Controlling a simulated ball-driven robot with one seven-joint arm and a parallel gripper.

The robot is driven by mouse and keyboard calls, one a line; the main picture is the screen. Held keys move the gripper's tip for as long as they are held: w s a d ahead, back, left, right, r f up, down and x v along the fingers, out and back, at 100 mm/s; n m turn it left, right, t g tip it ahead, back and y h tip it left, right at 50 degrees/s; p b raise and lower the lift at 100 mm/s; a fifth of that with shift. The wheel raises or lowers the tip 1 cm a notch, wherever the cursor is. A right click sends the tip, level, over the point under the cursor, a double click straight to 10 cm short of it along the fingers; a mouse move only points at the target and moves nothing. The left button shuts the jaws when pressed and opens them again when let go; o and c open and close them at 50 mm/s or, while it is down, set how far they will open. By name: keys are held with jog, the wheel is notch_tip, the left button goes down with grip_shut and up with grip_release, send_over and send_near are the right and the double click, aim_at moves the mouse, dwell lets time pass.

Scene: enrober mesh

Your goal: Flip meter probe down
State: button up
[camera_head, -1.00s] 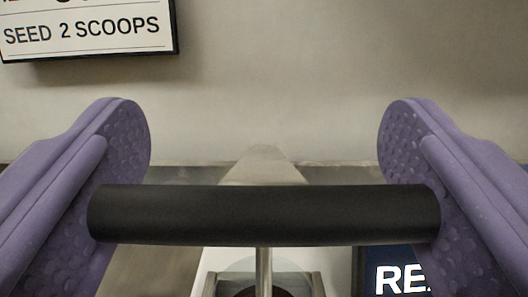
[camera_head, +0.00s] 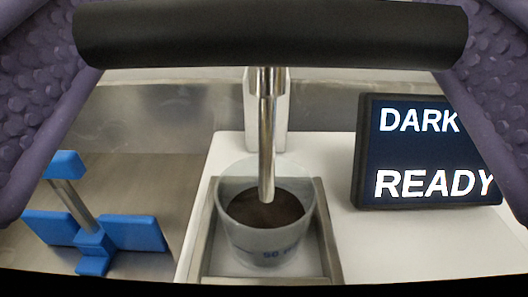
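A meter probe shows as a thick black bar (camera_head: 270,34) across the top, with a metal rod (camera_head: 267,150) hanging from its middle. The rod points down and its tip appears at the dark contents of a clear cup (camera_head: 265,240); how deep it reaches is unclear. The purple fingers of my gripper (camera_head: 268,35) stand far apart at the upper left and right. Their bumpy inner pads meet the two ends of the bar, so my gripper appears shut on it end to end.
The cup stands in a metal frame (camera_head: 331,245) on a white base (camera_head: 345,230). A dark display (camera_head: 430,150) reading "DARK" and "READY" stands right. A blue-handled metal part (camera_head: 90,235) is at lower left. Bare metal surface (camera_head: 150,170) lies behind it.

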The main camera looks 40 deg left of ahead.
jog(key=p+v, duration=0.1)
jog(key=v, duration=0.6)
jog(key=shift+s+d+p, duration=0.2)
jog(key=shift+s+p, duration=0.1)
jog(key=shift+p, duration=0.05)
